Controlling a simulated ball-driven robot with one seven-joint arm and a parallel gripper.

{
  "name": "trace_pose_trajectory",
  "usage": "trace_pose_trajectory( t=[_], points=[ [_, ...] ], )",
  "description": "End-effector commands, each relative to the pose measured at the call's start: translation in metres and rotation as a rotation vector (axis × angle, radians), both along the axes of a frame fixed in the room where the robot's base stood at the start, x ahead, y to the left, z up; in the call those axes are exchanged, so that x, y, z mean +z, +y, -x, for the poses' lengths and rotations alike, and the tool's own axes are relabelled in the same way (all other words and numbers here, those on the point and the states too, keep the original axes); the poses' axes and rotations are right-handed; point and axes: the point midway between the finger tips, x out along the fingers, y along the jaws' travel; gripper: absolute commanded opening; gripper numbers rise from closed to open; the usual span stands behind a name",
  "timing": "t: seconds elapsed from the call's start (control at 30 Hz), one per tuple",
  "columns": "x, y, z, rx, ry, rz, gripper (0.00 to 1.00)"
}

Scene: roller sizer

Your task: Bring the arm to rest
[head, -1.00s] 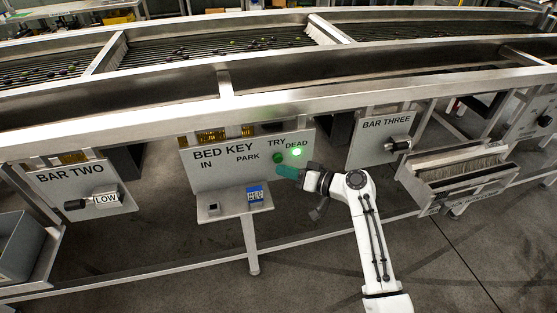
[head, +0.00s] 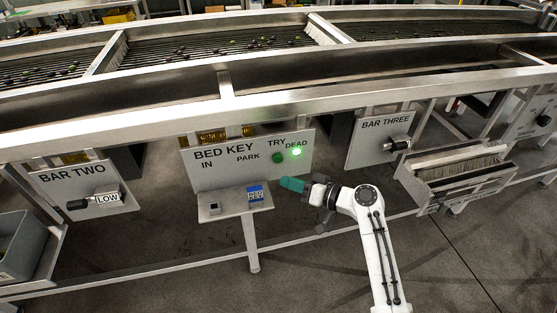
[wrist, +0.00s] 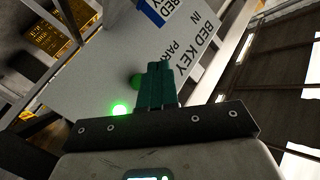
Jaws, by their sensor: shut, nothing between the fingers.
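My white arm reaches up from the lower right in the head view. My gripper (head: 292,184) has teal fingers, closed together with nothing between them. It hangs in free air in front of the bed key panel (head: 215,175), to the right of the small shelf. The wrist view also shows the shut fingers (wrist: 156,82) with the panel behind them. On the panel a green light (head: 296,152) glows under the word DEAD, and a dark green button (head: 278,157) is to its left. A blue and white bed key block (head: 255,194) stands on the shelf.
The BAR TWO panel (head: 60,181) is at left and the BAR THREE panel (head: 368,152) at right, each with a handle. A brush tray (head: 455,180) juts out at the right. A steel rail (head: 290,107) runs above. The floor in front is clear.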

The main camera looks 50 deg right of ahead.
Motion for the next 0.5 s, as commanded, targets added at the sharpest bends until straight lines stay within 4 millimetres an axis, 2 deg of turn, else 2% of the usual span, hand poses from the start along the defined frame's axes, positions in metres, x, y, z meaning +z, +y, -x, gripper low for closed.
trace_pose_trajectory(
  t=[0.5],
  points=[
    [-0.0022,0.0041,0.0004,0.009,0.012,0.003,0.0]
  ],
)
